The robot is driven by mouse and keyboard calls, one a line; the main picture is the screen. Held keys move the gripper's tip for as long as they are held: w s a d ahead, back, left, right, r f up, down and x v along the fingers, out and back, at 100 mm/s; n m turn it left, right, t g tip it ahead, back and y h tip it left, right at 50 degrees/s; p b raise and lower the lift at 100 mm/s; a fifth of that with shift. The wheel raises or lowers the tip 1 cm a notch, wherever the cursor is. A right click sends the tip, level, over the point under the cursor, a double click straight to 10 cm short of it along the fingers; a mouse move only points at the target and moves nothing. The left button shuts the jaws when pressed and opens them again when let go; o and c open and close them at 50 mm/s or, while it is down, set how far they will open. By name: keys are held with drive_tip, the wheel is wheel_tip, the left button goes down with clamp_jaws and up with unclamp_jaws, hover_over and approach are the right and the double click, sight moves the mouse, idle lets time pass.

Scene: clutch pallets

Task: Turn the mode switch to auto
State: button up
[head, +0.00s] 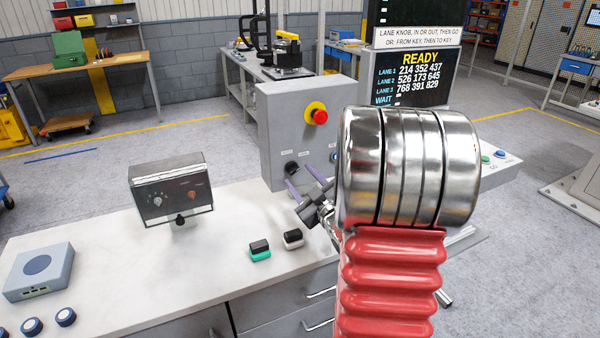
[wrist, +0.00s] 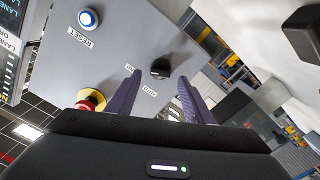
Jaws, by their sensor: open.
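The mode switch is a black knob (head: 291,167) low on the front of a grey control box (head: 280,105). In the wrist view the knob (wrist: 160,68) sits ahead of and between my fingertips, with small labels beside it, one of which seems to read AUTO. Its exact pointer direction is too small to tell. My gripper (head: 297,173) is open, its two purple fingers pointing at the panel. In the wrist view my gripper (wrist: 160,77) has a finger to each side of the knob, and nothing is held. I cannot tell whether the tips reach around it.
A red emergency button on a yellow collar (head: 316,113) sits above the knob. A blue-lit RESET button (wrist: 88,18) is on the same panel. A dark display (head: 415,75) reads READY.

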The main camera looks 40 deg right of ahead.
sight(295, 171)
drive_tip(key=shift+x, duration=1.7)
drive_tip(key=shift+c, duration=0.5)
